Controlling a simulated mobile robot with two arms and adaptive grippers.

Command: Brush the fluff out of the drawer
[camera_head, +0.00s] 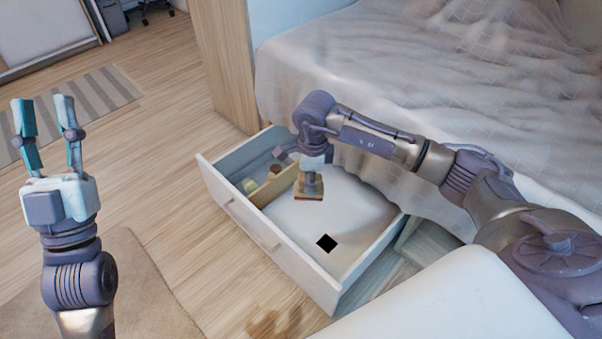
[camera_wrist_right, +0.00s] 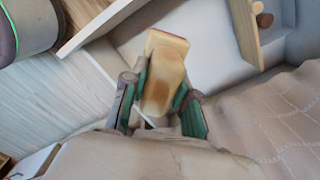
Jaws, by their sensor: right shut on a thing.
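The open drawer (camera_head: 225,190) stands out beside the bed, with a white floor and a wooden divider (camera_head: 274,188). My right gripper (camera_head: 309,176) is shut on a small brush (camera_head: 308,195) over the larger compartment, near the divider. In the right wrist view, its fingers (camera_wrist_right: 160,95) clasp the brush's wooden handle (camera_wrist_right: 163,70). I cannot tell whether the brush touches the drawer floor. My left gripper (camera_head: 44,108) is open and empty, left of the drawer.
Small objects (camera_head: 249,185) sit in the narrow left compartment. The bed (camera_head: 400,75) borders the drawer behind and right. A white surface (camera_head: 440,300) fills the lower right. A wooden panel (camera_head: 228,65) stands behind the drawer's left corner. The floor at left is open.

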